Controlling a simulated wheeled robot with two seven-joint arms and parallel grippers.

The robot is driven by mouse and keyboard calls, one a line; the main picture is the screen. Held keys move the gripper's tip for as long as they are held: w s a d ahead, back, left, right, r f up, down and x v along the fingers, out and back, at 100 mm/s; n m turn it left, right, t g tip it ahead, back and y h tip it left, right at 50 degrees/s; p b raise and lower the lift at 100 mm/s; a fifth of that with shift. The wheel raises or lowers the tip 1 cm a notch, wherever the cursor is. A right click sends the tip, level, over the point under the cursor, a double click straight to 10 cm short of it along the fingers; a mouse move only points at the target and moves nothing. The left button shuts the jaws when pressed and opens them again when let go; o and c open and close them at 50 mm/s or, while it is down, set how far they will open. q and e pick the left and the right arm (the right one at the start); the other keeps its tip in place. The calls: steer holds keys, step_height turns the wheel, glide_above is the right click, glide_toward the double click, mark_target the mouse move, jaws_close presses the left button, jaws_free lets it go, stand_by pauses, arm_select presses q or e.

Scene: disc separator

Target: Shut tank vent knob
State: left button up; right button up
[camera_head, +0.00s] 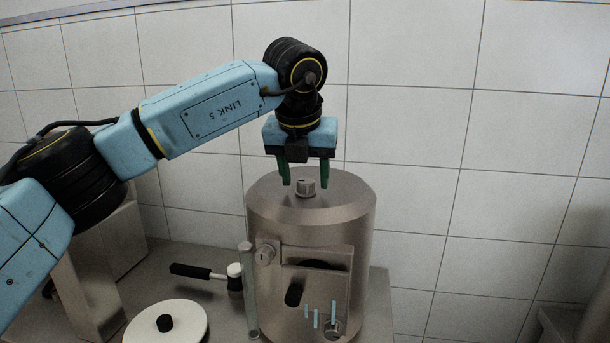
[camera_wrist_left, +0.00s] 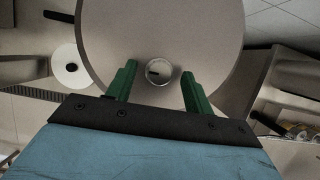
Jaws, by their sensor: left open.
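The tank vent knob (camera_head: 305,187) is a small round metal knob on top of the steel tank (camera_head: 262,216). My left gripper (camera_head: 305,184) points down over the tank top, with its green fingers open and apart. In the head view the fingers appear on either side of the knob; contact is not visible. In the left wrist view the knob (camera_wrist_left: 158,72) shows a dark mark on its face and lies ahead of and between the open fingertips (camera_wrist_left: 160,72). My right gripper is not in view.
A black-handled tool (camera_head: 190,271) and a white disc with a black knob (camera_head: 185,318) are at left. A tiled wall (camera_head: 420,120) stands behind.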

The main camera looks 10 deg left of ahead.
arm_select(q)
steer(key=v, duration=1.3)
steer(key=shift+f, duration=0.1)
